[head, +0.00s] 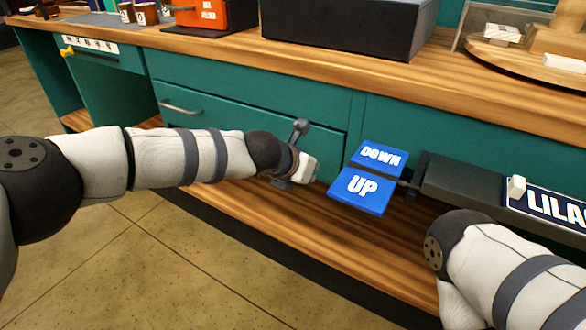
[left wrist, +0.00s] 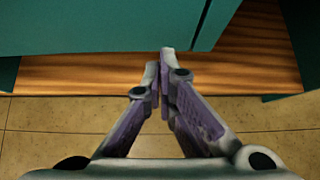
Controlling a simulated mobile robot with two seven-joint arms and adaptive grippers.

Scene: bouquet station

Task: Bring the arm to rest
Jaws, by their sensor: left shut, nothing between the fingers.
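My left arm reaches in from the left in the head view, and my left gripper (head: 308,172) is in front of the teal drawer fronts (head: 240,130), left of the blue panels. In the left wrist view the two fingers of my left gripper (left wrist: 162,75) are together and hold nothing. Beyond them are a teal panel (left wrist: 90,25) and a wooden shelf (left wrist: 60,75). My right arm shows at the lower right of the head view, but its gripper is outside the picture.
Blue DOWN (head: 379,156) and UP (head: 361,189) panels stick out right of my left gripper. A LILAC sign (head: 550,206) is farther right. The wooden counter (head: 200,47) carries a dark box (head: 345,28) and an orange box (head: 203,15). Open tiled floor (head: 150,270) lies at the lower left.

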